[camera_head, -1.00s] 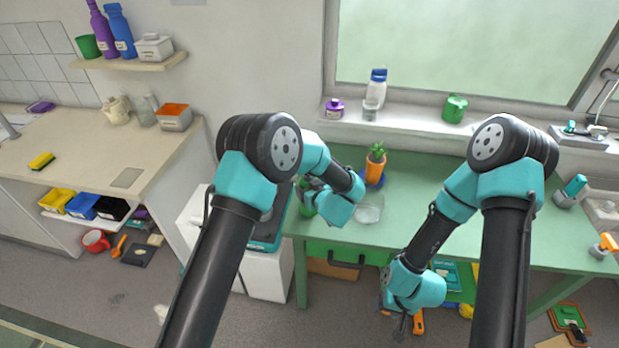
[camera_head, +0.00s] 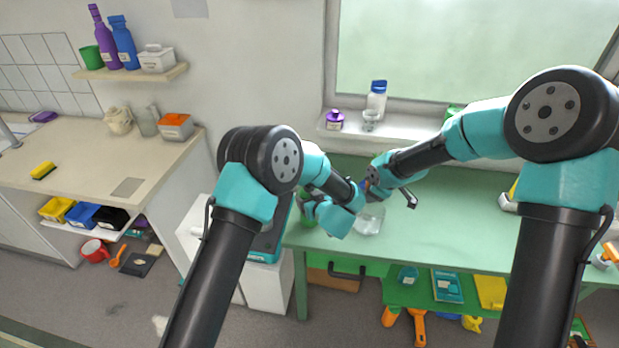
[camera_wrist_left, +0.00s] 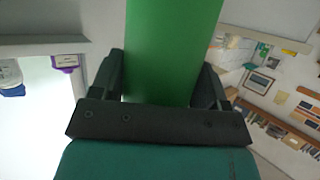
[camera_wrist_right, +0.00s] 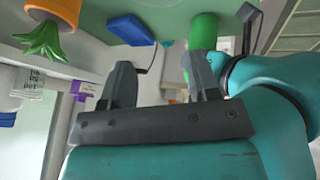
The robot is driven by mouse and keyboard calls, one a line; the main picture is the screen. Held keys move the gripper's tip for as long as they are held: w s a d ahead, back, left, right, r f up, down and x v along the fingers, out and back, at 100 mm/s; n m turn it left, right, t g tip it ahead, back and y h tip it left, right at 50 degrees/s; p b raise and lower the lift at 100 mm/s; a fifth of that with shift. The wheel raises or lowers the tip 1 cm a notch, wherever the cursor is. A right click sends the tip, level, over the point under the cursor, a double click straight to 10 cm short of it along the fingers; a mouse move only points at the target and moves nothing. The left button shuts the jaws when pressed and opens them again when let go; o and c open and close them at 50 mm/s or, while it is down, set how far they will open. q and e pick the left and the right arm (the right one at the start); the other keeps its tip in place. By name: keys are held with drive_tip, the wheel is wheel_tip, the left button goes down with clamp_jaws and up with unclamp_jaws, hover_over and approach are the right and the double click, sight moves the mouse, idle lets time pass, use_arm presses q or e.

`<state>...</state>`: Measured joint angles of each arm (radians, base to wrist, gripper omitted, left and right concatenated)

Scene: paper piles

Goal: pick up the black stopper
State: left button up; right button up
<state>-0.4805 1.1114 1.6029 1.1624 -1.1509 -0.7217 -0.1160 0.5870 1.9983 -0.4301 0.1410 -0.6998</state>
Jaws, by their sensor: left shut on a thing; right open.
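My left gripper (camera_head: 313,207) is low over the left end of the green table. It is shut on a green cylinder (camera_wrist_left: 170,45), which fills the middle of the left wrist view and shows in part in the head view (camera_head: 307,217). My right gripper (camera_wrist_right: 160,66) is open, with nothing between its fingers. In the right wrist view the green cylinder (camera_wrist_right: 203,32) shows beyond one finger, apart from it as far as I can tell. In the head view the right fingertips are hidden around my wrist. I cannot make out a black stopper in any view.
A potted plant (camera_wrist_right: 45,35) and a blue block (camera_wrist_right: 130,28) are near the right gripper.

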drive_tip(key=w+a+r+n+g+h, duration=0.1)
drive_tip(key=w+a+r+g, duration=0.1)
drive_tip(key=a+r, duration=0.5)
drive_tip(key=w+a+r+n+g, duration=0.2)
drive_tip(key=a+r, duration=0.5)
drive_tip(key=a, duration=0.3)
drive_tip(key=shift+g+h, duration=0.4)
drive_tip(key=shift+a, duration=0.1)
drive_tip(key=shift+w+a+f, duration=0.1)
drive_tip(key=shift+a+f, duration=0.05)
drive_tip(key=shift+f, duration=1)
drive_tip(key=shift+s+a+f, duration=0.1)
drive_tip(key=shift+a+f, duration=0.1)
drive_tip(key=shift+f, duration=0.9)
drive_tip(key=shift+w+a+f, duration=0.1)
drive_tip(key=shift+a+f, duration=0.05)
drive_tip(key=shift+f, duration=1)
drive_tip(key=shift+w+a+f, duration=0.1)
drive_tip(key=shift+a+f, duration=0.1)
drive_tip(key=shift+f, duration=1.1)
drive_tip(key=shift+a+f, duration=0.2)
drive_tip(key=shift+f, duration=1.05)
